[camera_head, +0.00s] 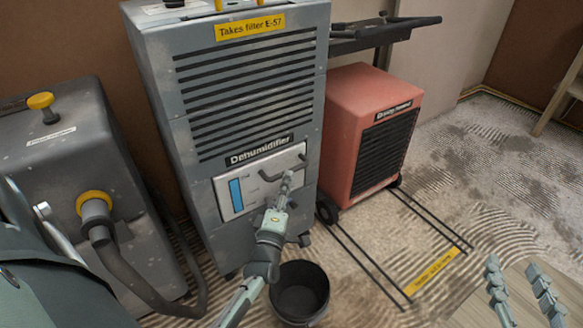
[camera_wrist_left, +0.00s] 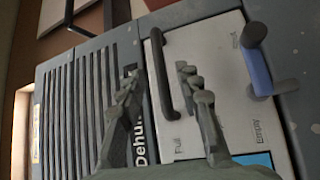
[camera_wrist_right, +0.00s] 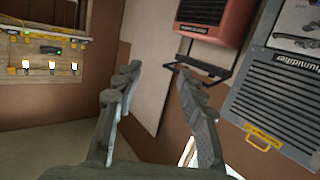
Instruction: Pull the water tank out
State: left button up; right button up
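The dehumidifier (camera_head: 250,90) is a tall grey cabinet in the head view. The water tank's whitish front (camera_head: 226,205) sits flush in its lower face, with a blue level strip (camera_head: 236,194). My left gripper (camera_head: 286,180) is in front of the tank. In the left wrist view its fingers (camera_wrist_left: 160,95) are open, with the tank's dark bar handle (camera_wrist_left: 162,75) showing between them; contact cannot be told. A blue lever (camera_wrist_left: 258,72) is beside the handle, near "Full" and "Empty" markings. My right gripper (camera_head: 522,290) is open and empty at the lower right, away from the tank.
A black bucket (camera_head: 300,292) stands on the floor below the tank, near my left arm. A red heater (camera_head: 370,130) stands to the right, with a floor outline and yellow label (camera_head: 432,272) before it. A grey machine with a hose (camera_head: 60,150) is at left.

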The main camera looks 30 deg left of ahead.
aim_at(290, 169)
pick_arm(q)
jog(key=shift+x, duration=2.7)
pick_arm(e)
jog(key=shift+a+r+t+y, duration=0.25)
jog(key=shift+a+r+t, duration=0.05)
jog(key=shift+r, duration=0.25)
jog(key=shift+a+r+t+y, duration=0.25)
jog(key=shift+a+r+t, duration=0.05)
jog(key=shift+r, duration=0.25)
pick_arm(q)
jog(key=shift+f, duration=0.1)
grip_shut()
